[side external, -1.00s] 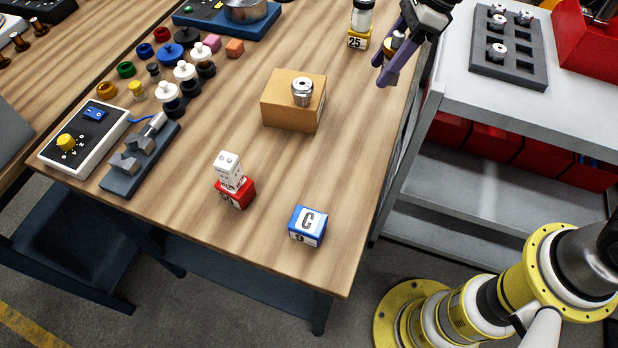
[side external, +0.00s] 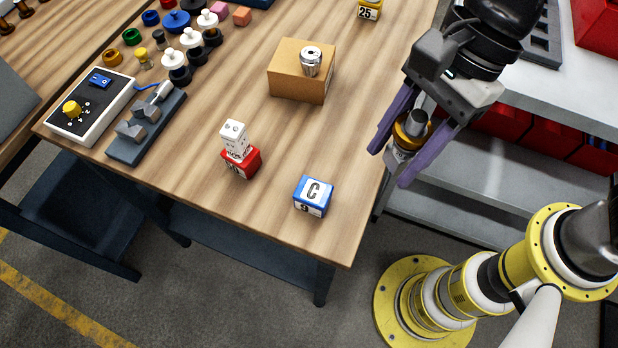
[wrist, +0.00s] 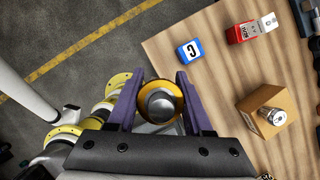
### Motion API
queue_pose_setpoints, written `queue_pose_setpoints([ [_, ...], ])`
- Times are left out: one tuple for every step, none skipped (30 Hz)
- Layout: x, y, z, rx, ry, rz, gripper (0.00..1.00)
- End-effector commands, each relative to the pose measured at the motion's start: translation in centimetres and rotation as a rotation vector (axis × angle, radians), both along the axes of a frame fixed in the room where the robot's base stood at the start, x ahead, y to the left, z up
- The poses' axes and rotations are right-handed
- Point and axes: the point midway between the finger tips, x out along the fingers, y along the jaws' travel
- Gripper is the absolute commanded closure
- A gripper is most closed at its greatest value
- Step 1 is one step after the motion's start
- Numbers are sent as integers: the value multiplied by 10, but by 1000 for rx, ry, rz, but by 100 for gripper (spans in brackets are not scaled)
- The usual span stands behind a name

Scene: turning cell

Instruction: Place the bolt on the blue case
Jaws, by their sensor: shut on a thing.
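A red case (side external: 241,163) with a white dotted block on it stands left of the blue case. A control box (side external: 90,108) and a grey fixture are at left. The table between is clear.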

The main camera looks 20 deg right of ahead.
Motion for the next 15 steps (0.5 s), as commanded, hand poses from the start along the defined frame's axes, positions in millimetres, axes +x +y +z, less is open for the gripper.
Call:
queue_pose_setpoints([
  [6,10,-6,0,1,0,100],
  [10,16,-8,1,0,0,100],
  [15,23,-12,1,1,0,100],
  [18,29,-15,0,1,0,100],
  [21,34,-18,1,1,0,100],
  [26,41,-21,1,0,0,100],
  [30,46,-24,1,0,0,100],
  [32,51,-29,0,2,-1,100],
  [35,55,-37,1,2,-2,100],
  [38,58,-42,0,2,-2,100],
  [40,62,-47,0,2,-2,100],
  [43,66,-53,1,0,-2,100],
  [45,69,-57,1,1,-1,100],
  [46,71,-60,1,1,-1,100],
  [48,74,-64,2,-1,-3,100],
])
